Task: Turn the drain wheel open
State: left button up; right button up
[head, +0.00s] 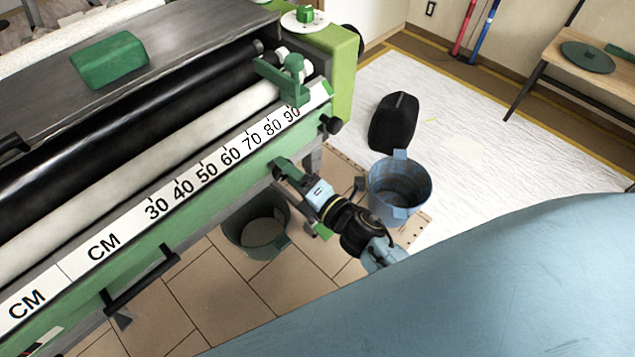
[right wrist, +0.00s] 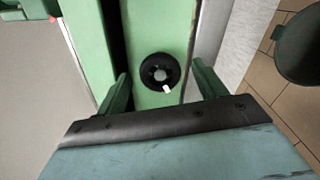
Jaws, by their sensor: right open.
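The drain wheel, a small round black knob with a pale centre and a white mark (right wrist: 160,72), is on a green panel in the right wrist view. My right gripper (right wrist: 160,80) is open, with one green finger on each side of the wheel in that view. I cannot tell whether the fingers reach around it or touch it. In the head view my right gripper (head: 283,172) is at the green front side of the pasting machine (head: 235,180), below the centimetre scale, and the wheel is hidden there. My left gripper is not in view.
A blue-grey bucket (head: 400,190) stands right of my right arm. A dark green bucket (head: 255,235) is on the tiled floor below the machine. A black container (head: 393,122) stands on the white sheet (head: 500,130). A black handle (head: 142,280) sticks out of the machine's front.

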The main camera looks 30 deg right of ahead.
pick_arm(q)
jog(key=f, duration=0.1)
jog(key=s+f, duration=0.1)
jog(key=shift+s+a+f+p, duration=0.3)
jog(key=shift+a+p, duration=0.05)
jog(key=shift+p, duration=0.05)
pick_arm(e)
jog(key=v, duration=1)
jog(key=shift+s+d, duration=0.2)
jog(key=shift+s, duration=0.15)
jog(key=shift+r, duration=0.1)
